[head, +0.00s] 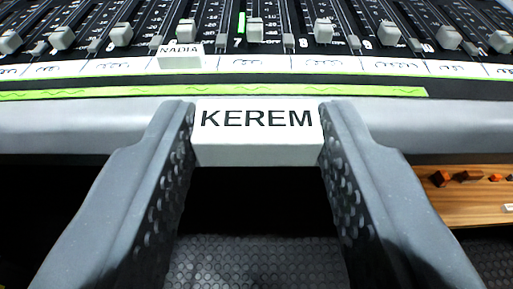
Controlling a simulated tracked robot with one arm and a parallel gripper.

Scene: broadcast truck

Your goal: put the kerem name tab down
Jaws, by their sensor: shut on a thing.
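The KEREM name tab (258,150) is a white block with black capital letters on its top face. My gripper (258,135) is shut on it, with one dark grey finger pressed to each short end. The tab shows in front of the grey front edge of the mixing desk (70,125); how high it is held above that edge I cannot tell. A white NADIA tab (180,58) sits farther back on the white label strip (330,65), left of centre.
Several grey fader knobs (323,32) stand in a row behind the strip. A green tape (300,88) runs along the strip's front. A wooden shelf (460,205) with small items is at lower right. Dark studded floor (255,262) shows below.

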